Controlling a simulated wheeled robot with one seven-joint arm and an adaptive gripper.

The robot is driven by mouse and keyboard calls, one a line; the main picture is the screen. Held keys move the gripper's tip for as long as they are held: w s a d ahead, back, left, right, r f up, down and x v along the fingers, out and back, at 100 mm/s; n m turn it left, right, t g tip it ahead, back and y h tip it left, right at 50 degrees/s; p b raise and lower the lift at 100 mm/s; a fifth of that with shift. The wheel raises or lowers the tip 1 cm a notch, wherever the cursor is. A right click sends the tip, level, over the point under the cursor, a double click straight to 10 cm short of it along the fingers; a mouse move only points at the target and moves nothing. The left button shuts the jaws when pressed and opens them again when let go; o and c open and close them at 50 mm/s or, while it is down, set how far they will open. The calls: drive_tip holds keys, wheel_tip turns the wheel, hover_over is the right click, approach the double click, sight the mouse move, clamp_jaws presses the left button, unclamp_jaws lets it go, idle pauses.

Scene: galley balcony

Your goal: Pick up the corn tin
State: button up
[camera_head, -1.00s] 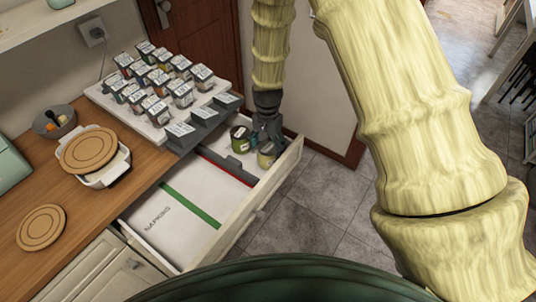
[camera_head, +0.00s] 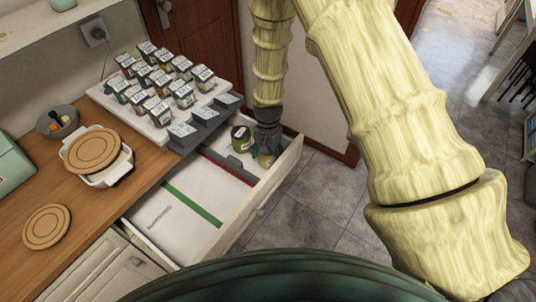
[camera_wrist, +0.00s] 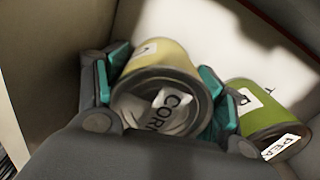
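The corn tin (camera_wrist: 158,98) is yellow with a grey lid marked CORN. In the wrist view it lies between the teal pads of my gripper (camera_wrist: 165,88), one finger on each side. The pads look close to or touching its sides, but I cannot tell whether they press on it. In the head view my gripper (camera_head: 268,142) reaches down into the back compartment of the open drawer (camera_head: 262,192). It mostly hides the corn tin (camera_head: 266,160) there.
A green pea tin (camera_wrist: 262,115) stands close to the right finger; it also shows in the head view (camera_head: 241,138). A grey divider (camera_head: 232,165) separates the tins from the napkins section. A rack of spice jars (camera_head: 165,88) stands on the counter beside the drawer.

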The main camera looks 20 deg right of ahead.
drive_tip(key=c, duration=0.6)
drive_tip(key=shift+c, duration=0.2)
drive_tip(key=shift+r, duration=0.1)
wheel_tip(320, 180, up, 18)
drive_tip(key=b, duration=0.3)
drive_tip(key=shift+b, duration=0.35)
